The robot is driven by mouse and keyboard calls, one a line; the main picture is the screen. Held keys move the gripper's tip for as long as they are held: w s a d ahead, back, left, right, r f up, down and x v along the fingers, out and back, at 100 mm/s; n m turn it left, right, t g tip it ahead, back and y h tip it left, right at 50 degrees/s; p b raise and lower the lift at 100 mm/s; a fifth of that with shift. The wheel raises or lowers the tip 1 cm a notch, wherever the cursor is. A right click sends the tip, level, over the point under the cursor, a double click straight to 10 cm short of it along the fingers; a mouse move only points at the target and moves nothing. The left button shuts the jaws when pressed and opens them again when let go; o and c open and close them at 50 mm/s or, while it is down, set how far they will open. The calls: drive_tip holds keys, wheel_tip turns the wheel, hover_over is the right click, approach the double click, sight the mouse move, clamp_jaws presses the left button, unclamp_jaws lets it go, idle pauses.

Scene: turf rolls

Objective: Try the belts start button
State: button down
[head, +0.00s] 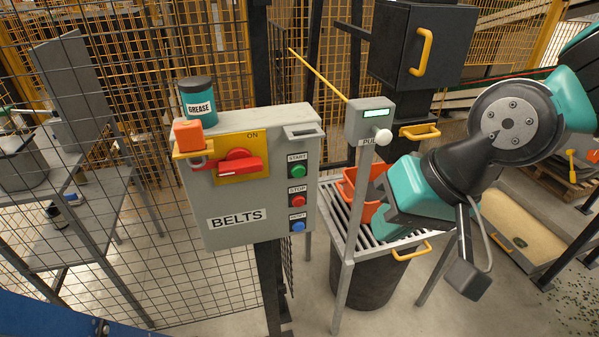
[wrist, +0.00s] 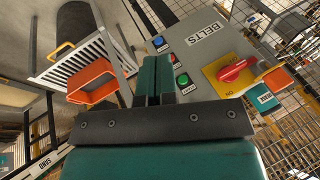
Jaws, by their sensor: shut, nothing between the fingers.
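The grey BELTS box (head: 232,222) stands on a post at centre left in the head view. Its green START button (head: 298,171) is at the upper right of the front, above the red STOP button (head: 298,201) and a blue button (head: 298,226). A red rotary switch (head: 235,165) sits on a yellow plate marked ON. My gripper (wrist: 154,62) is shut and empty; in the head view it is right of the box, apart from the buttons. In the wrist view the green button (wrist: 183,79) shows just right of the fingers.
An orange padlock (head: 188,135) hangs at the box's upper left, and a GREASE tin (head: 197,103) stands on top. A grey PULL post (head: 370,118) with a white knob stands between box and arm. An orange bin (head: 360,190) sits on a slatted rack.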

sight(298, 171)
drive_tip(key=w+a+f+m+t+y, duration=0.1)
drive_tip(key=w+a+f+m+t, duration=0.4)
drive_tip(key=w+a+f+m, duration=0.3)
drive_tip(key=shift+w+f+m, duration=0.25)
drive_tip(key=shift+w+m, duration=0.45)
drive_tip(key=shift+w+a, duration=0.1)
drive_tip(key=shift+w+a+p, duration=0.15)
drive_tip(key=shift+w+a, duration=0.25)
drive_tip(key=shift+w, duration=1)
drive_tip(key=shift+w+a+p, duration=0.1)
drive_tip(key=shift+w+a, duration=0.3)
drive_tip(key=shift+w, duration=0.95)
drive_tip(key=shift+w+a+p, duration=0.15)
drive_tip(key=shift+w+a, duration=0.25)
drive_tip(key=shift+w, duration=1)
drive_tip(key=shift+w+a, duration=0.1)
drive_tip(key=shift+w, duration=0.3)
